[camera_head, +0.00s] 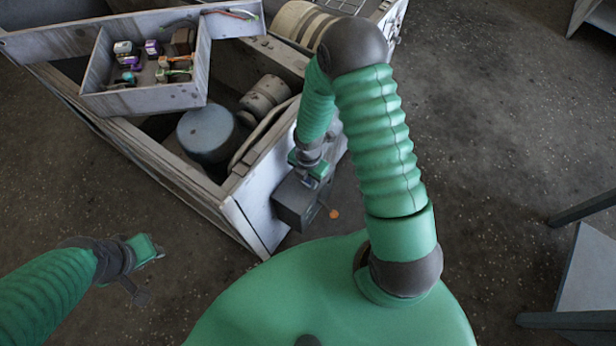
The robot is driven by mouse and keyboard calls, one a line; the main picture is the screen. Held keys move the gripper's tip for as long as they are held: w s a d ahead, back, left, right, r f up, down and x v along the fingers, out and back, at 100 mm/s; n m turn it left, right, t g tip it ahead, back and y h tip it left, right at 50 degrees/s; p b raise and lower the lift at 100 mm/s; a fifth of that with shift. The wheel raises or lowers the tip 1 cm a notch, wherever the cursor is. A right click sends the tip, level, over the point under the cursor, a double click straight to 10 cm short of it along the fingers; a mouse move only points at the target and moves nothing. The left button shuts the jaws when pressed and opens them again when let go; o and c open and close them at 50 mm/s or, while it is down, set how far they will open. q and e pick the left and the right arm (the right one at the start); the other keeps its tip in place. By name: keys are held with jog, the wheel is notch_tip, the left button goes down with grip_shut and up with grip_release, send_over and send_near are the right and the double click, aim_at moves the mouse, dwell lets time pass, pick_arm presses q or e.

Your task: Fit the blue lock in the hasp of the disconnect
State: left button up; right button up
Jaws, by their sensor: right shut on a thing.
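The disconnect looks to be the grey box (297,203) on the near end of the pale housing, with a small orange spot (334,214) at its right. My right gripper (308,172) reaches down to the top of this box. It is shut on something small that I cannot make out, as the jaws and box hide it. The hasp does not show clearly. I cannot pick out the blue lock for certain. My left gripper (151,274) is open and empty, low at the left, well apart from the housing.
A shallow tray (150,102) with several small coloured items sits on the housing's upper left. The open housing (160,165) holds a blue-grey round part (206,134) and cylinders. A grey structure (590,270) stands at the right. The floor (480,130) between is clear.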

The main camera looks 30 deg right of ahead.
jog(key=shift+f, duration=0.3)
jog(key=o, duration=1.1)
jog(key=shift+o, duration=0.2)
jog(key=shift+r, duration=0.1)
notch_tip(320, 180, up, 17)
jog(key=p, duration=0.5)
jog(key=shift+f+p, duration=0.2)
jog(key=shift+p, duration=0.15)
jog(key=s+a+r+m+t+p, duration=0.1)
jog(key=s+a+r+m, duration=0.1)
jog(key=r+m, duration=0.4)
jog(key=s+a+r+m+t+p, duration=0.1)
jog(key=r+m, duration=0.5)
jog(key=m, duration=1)
jog(key=shift+s+a+r+t, duration=0.25)
jog(key=shift+s+a+t, duration=0.05)
jog(key=shift+s+a, duration=0.35)
